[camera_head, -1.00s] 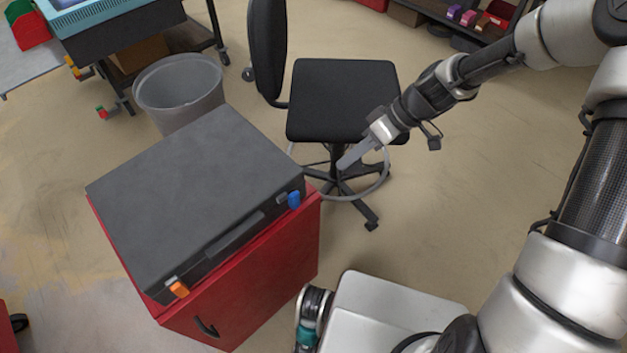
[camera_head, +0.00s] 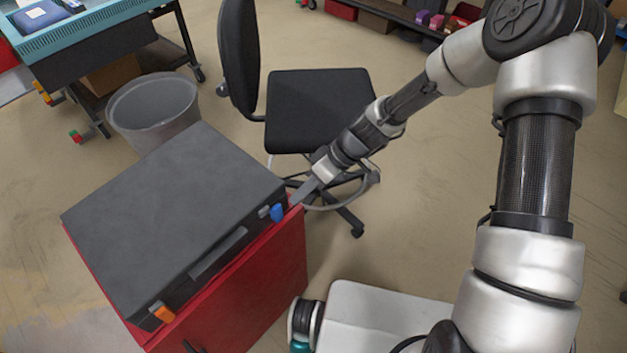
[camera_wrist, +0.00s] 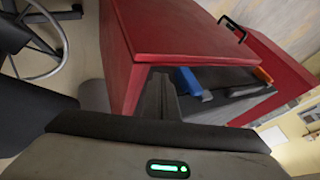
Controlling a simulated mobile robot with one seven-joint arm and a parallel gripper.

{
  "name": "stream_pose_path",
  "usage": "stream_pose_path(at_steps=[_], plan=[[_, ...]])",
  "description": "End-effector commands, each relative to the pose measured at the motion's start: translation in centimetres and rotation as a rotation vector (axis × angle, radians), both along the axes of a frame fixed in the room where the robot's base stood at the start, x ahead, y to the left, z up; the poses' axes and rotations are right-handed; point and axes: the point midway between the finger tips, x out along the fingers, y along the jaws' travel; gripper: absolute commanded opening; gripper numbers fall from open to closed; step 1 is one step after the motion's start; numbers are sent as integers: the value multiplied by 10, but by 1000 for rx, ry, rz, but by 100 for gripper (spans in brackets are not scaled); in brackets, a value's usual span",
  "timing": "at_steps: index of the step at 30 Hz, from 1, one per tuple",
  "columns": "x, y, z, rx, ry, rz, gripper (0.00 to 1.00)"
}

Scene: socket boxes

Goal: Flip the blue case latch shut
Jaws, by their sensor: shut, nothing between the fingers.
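The dark grey case (camera_head: 170,210) lies closed on a red cabinet (camera_head: 285,260). Its blue latch (camera_head: 276,212) is on the front face near the right corner. The blue latch also shows in the wrist view (camera_wrist: 188,81), but I cannot tell surely whether it is flipped open. An orange latch (camera_head: 162,312) is at the other front corner, also in the wrist view (camera_wrist: 262,75). My gripper (camera_head: 300,194) is shut and empty, just right of the blue latch in the head view, apparently apart from it. In the wrist view its fingers (camera_wrist: 160,92) point toward the cabinet edge beside the latch.
A black swivel chair (camera_head: 318,110) stands behind my gripper. A grey bin (camera_head: 153,110) stands behind the case, with a teal-topped cart (camera_head: 90,30) at the back left. The case handle (camera_head: 218,254) lies between the latches. Open floor (camera_head: 430,210) lies to the right.

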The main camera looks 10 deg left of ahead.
Motion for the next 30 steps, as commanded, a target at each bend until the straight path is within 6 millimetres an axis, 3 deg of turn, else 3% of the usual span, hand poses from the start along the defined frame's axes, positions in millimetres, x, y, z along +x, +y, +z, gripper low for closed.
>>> stream_pose_path(at_steps=[6,20,30], plan=[[-23,12,3,0,-1,1,0],[-28,14,2,0,-1,2,0],[-58,29,2,0,-1,0,0]])
